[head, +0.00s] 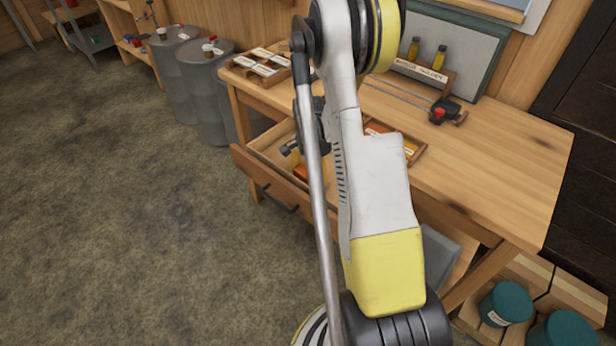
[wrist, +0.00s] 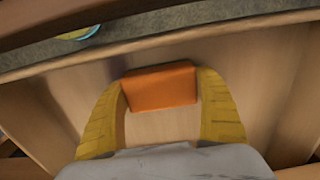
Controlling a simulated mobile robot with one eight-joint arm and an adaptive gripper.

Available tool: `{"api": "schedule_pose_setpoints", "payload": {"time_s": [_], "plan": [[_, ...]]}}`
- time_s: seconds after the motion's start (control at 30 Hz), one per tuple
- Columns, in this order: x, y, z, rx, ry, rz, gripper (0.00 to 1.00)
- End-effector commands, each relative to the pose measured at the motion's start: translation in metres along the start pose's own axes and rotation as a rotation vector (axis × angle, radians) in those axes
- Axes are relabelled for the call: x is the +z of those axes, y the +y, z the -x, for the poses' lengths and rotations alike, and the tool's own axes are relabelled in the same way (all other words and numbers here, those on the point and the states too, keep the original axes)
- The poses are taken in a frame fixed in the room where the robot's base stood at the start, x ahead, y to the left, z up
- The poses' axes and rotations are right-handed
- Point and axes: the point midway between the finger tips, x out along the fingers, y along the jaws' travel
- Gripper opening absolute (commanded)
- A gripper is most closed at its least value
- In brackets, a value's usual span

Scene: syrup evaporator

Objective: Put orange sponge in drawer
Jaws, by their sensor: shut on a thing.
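The orange sponge (wrist: 160,87) is between the two yellow fingers of my gripper (wrist: 161,95) in the wrist view. The gripper is shut on it, with a finger against each side. Both are over the open wooden drawer (wrist: 270,50), whose pale bottom shows below the sponge. I cannot tell whether the sponge touches the drawer bottom. In the head view the drawer (head: 262,178) is pulled out from the workbench. There, part of the orange sponge (head: 306,173) shows inside the drawer outline, and my arm hides much of the gripper.
The workbench top (head: 500,150) carries a clamp (head: 445,110), a wooden tray of cards (head: 262,65) and a small rack with bottles (head: 425,70). Grey drums (head: 205,90) stand left of the bench. Teal cans (head: 506,303) stand at lower right. The floor at left is clear.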

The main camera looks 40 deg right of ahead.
Motion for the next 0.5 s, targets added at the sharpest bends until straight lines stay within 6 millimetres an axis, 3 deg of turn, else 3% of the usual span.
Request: {"api": "schedule_pose_setpoints", "payload": {"time_s": [0.17,0.2,0.23,0.5], "plan": [[0.0,0.0,-0.0044,0.0,0.0,0.0,0.43],[0.0,0.0,-0.0035,0.0,0.0,0.0,0.87],[0.0,0.0,-0.0031,0.0,0.0,0.0,0.97],[0.0,0.0,-0.0019,0.0,0.0,0.0,1.0]]}}
